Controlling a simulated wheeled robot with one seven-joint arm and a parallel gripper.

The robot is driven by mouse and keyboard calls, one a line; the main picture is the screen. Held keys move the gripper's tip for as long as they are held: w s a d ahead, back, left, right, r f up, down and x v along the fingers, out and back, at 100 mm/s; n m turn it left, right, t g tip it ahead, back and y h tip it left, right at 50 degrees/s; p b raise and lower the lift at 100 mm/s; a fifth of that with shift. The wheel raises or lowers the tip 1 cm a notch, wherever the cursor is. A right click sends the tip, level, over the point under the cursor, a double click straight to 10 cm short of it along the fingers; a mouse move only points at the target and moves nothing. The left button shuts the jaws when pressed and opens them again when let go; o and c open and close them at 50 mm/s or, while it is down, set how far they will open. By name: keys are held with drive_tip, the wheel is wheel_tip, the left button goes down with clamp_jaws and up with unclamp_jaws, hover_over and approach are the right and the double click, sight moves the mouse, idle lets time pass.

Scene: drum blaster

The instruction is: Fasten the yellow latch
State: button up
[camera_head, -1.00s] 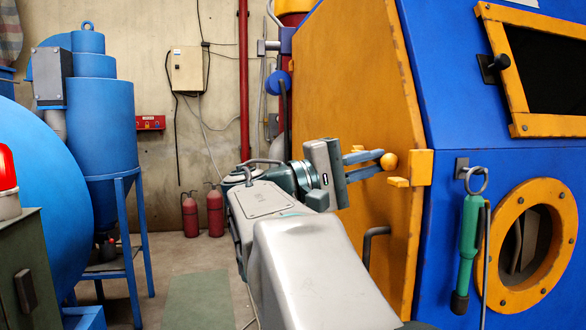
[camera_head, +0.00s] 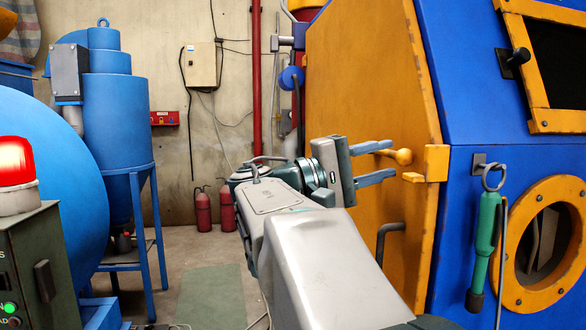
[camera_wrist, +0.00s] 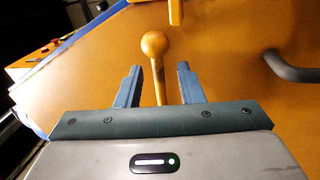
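The yellow latch shows as a ball-ended knob (camera_head: 403,156) on the orange door panel (camera_head: 365,80) of the blue machine, beside a yellow bracket (camera_head: 436,163) at the panel's edge. My gripper (camera_head: 374,162) is open at the panel, its two blue fingers apart, one above and one below the knob's stem. Gaps show between the stem and both fingers. The ball lies beyond the fingertips.
A dark curved handle (camera_head: 388,238) sits on the panel below my gripper; it shows right of the fingers in the wrist view (camera_wrist: 290,68). A green tool (camera_head: 484,240) hangs on the blue wall at right. Blue tanks stand at left. Floor between is clear.

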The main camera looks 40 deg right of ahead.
drive_tip(key=p+v, duration=0.1)
drive_tip(key=v, duration=1.1)
drive_tip(key=shift+w+a, duration=0.15)
drive_tip(key=shift+a, duration=0.1)
drive_tip(key=shift+f, duration=0.15)
